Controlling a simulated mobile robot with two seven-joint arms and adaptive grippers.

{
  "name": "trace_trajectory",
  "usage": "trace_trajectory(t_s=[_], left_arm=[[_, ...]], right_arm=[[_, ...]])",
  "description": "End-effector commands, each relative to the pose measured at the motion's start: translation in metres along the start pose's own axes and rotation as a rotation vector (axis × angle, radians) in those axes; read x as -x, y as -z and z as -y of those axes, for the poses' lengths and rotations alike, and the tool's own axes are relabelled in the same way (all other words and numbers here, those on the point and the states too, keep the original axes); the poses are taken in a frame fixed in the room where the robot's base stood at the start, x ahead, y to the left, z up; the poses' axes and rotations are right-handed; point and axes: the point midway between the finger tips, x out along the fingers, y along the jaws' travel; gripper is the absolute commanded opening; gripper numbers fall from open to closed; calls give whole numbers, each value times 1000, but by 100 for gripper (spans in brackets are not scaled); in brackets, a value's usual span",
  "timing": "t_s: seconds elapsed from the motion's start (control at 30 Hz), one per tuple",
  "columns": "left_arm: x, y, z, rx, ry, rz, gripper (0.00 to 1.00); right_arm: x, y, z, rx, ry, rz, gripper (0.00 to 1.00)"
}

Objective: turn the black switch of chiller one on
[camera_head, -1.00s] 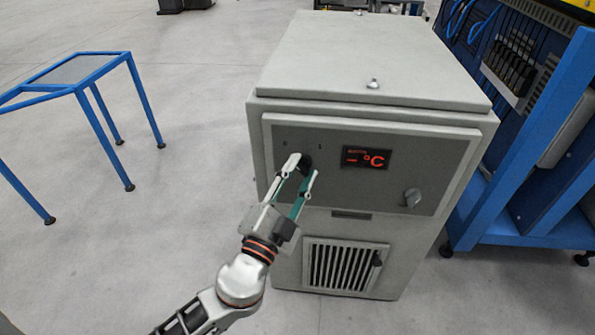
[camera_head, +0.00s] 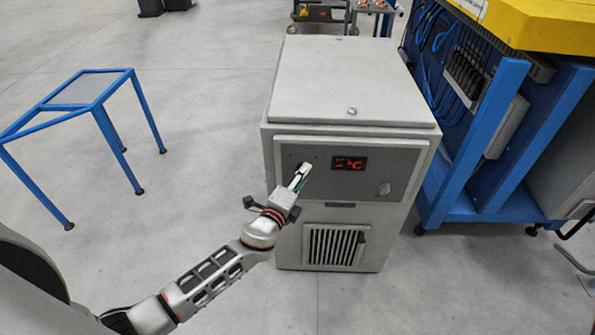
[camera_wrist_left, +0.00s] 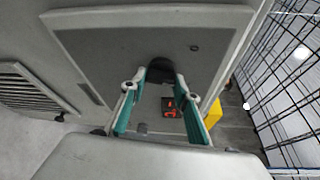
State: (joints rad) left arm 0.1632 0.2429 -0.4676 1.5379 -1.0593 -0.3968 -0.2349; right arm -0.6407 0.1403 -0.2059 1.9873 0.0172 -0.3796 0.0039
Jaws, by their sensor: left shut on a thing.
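Chiller one is taken to be the grey box-shaped chiller (camera_head: 350,85) in the middle of the head view. Its front panel has a lit red display (camera_head: 349,163), which also shows between my fingers in the left wrist view (camera_wrist_left: 170,107). My left gripper (camera_head: 302,172) is at the panel's upper left. In the left wrist view my left gripper (camera_wrist_left: 160,80) has its teal-padded fingers on both sides of the black switch (camera_wrist_left: 160,68), shut on it. In the head view the fingers mostly hide the switch. My right gripper is not in view.
A grey knob (camera_head: 384,189) sits on the panel's right, and a vent grille (camera_head: 335,246) is below. A blue-framed machine (camera_head: 480,150) stands close on the right. A blue frame table (camera_head: 80,95) stands at the left. The floor between is clear.

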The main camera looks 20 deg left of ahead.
Motion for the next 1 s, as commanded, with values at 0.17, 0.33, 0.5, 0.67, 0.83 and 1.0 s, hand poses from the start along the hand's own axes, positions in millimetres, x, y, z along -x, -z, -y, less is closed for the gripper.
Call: trace_trajectory(t_s=[0.17,0.33,0.5,0.67,0.83,1.0], left_arm=[[0,-1,10,-154,-62,-1,9],[1,0,7,-285,-120,-2,9],[1,1,4,-391,-165,-3,9],[1,2,2,-462,-194,-3,9],[1,3,0,-507,-212,-4,9],[1,3,-1,-525,-220,-4,9]], right_arm=[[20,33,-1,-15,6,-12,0],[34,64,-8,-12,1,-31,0],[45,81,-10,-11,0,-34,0],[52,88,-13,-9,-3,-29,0],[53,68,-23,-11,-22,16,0],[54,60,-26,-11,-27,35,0]])
